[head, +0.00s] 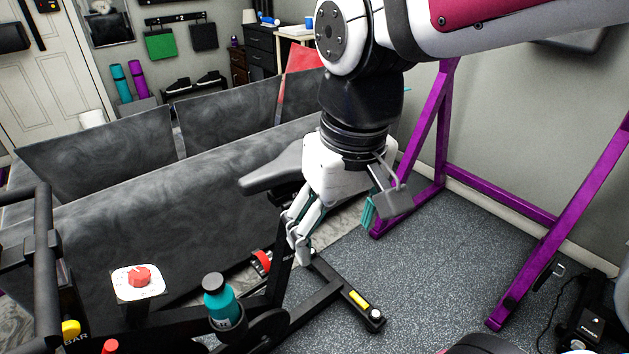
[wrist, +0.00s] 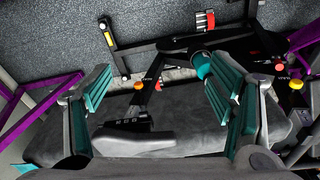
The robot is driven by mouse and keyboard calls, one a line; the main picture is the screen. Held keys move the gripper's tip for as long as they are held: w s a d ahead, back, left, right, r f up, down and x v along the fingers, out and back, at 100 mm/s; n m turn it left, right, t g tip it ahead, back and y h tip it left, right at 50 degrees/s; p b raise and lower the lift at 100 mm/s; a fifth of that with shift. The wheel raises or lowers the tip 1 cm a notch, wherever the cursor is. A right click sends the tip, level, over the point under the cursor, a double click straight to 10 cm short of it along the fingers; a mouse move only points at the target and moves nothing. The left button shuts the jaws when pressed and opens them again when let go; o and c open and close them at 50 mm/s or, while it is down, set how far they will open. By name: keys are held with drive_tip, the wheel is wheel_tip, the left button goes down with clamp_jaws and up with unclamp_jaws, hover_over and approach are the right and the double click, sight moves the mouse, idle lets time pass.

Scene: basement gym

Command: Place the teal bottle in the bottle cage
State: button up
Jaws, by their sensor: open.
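The teal bottle (head: 224,306) with a black cap stands upright at the lower middle of the head view. A dark holder, apparently the bottle cage (head: 236,330), surrounds its lower part on the exercise bike frame; how deep the bottle sits is hard to see. My gripper (head: 334,238) is open and empty, above and to the right of the bottle, close to the bike seat. In the wrist view the teal bottle (wrist: 203,65) shows partly behind the right finger. My gripper (wrist: 157,85) shows there with its fingers wide apart.
The bike seat (head: 272,170) is just left of my gripper. A red knob on a white plate (head: 138,278) and the handlebar (head: 45,260) are left of the bottle. A purple rack (head: 430,160) stands at the right.

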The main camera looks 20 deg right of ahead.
drive_tip(key=s+d, duration=0.3)
drive_tip(key=s, duration=0.7)
drive_tip(key=shift+m, duration=0.4)
drive_tip(key=shift+w+r, duration=0.1)
drive_tip(key=shift+r, duration=0.05)
wheel_tip(320, 180, up, 14)
drive_tip(key=t+p, duration=0.3)
drive_tip(key=p, duration=0.9)
drive_tip(key=shift+d, duration=0.2)
idle(0.4)
